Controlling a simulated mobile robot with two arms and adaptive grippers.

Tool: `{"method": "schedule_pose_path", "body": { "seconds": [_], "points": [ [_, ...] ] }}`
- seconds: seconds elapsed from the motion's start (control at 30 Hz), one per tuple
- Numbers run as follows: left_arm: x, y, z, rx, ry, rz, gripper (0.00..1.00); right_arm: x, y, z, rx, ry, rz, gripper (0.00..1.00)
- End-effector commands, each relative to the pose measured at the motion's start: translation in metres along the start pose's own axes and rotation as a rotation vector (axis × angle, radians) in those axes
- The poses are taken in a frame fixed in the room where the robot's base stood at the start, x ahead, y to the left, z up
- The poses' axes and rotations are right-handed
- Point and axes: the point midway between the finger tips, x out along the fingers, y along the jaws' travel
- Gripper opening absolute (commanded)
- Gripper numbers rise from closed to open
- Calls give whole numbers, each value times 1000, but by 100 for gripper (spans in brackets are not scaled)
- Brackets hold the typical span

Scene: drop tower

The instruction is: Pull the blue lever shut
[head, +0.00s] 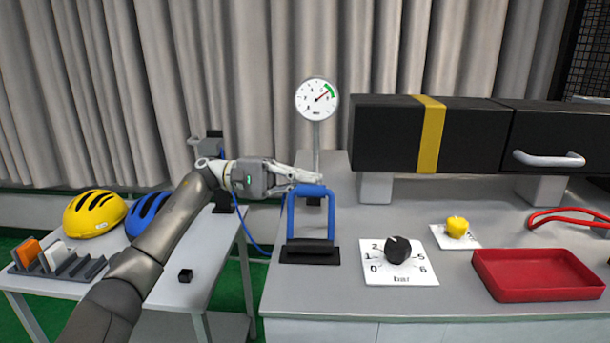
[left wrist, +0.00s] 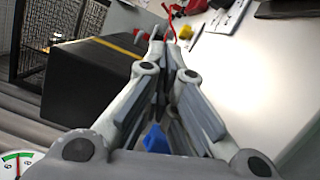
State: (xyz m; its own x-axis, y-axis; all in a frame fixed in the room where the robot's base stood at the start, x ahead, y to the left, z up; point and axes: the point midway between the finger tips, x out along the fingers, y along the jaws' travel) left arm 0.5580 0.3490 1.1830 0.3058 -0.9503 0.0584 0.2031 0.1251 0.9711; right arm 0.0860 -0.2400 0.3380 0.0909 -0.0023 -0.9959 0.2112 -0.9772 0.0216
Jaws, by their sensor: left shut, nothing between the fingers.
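The blue lever (head: 291,215) is a blue loop standing upright on a black base (head: 310,252) at the left of the grey bench. My left gripper (head: 318,179) is at the top of the loop, just above or behind its crossbar; I cannot tell whether it touches. Its fingers are shut with nothing between them. In the left wrist view the fingertips (left wrist: 163,36) are together, and a bit of the blue lever (left wrist: 155,140) shows below the fingers, mostly hidden by them. My right gripper is in neither view.
A round gauge (head: 317,99) stands on a post behind the lever. A black box with a yellow band (head: 430,135) is at the back right. A black dial (head: 397,249), yellow knob (head: 457,226) and red tray (head: 537,274) are to the right. Helmets (head: 95,213) lie on the left table.

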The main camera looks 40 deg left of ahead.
Motion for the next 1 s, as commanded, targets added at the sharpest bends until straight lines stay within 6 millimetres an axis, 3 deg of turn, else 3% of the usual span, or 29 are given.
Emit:
{"method": "schedule_pose_path", "body": {
  "seconds": [0.4, 1.0],
  "points": [
    [8, 0, 35, 0, 1, -2, 0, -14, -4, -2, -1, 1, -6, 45],
    [8, -1, 39, 10, 1, -3, 0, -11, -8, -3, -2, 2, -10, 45]
  ]
}}
